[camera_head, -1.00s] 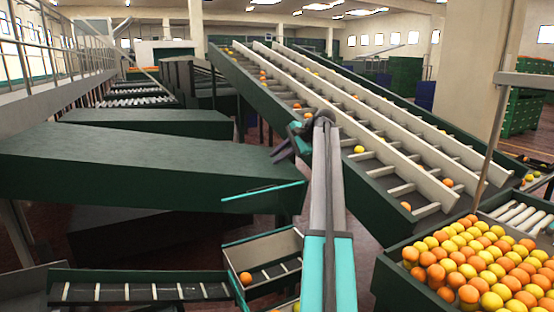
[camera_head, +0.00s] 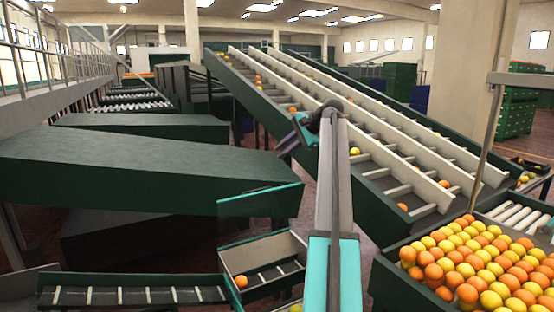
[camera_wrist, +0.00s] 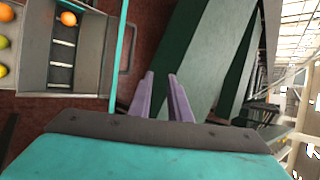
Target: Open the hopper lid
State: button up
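The hopper (camera_head: 291,243) is a grey-walled bin below centre in the head view. One orange (camera_head: 241,282) lies in it. A see-through lid panel with teal edges (camera_head: 260,190) stands raised at its far side. In the wrist view the hopper (camera_wrist: 93,75) is at the left, and the lid shows as a thin teal bar (camera_wrist: 121,50) beside a grey loop handle. My gripper (camera_head: 287,147) is above and to the right of the lid. In the wrist view its two fingers (camera_wrist: 161,82) are apart with nothing between them. They show right of the teal bar.
A slatted conveyor (camera_head: 130,297) leads to the hopper from the left. A bin of oranges and yellow fruit (camera_head: 395,275) stands at the right. Inclined conveyors (camera_head: 380,160) rise behind my arm. A long green housing (camera_head: 130,165) fills the left middle.

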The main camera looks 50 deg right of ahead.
jog(key=v, duration=0.8)
jog(key=shift+s+p, duration=0.2)
jog(key=shift+p, duration=0.2)
jog(key=shift+d+r, duration=0.1)
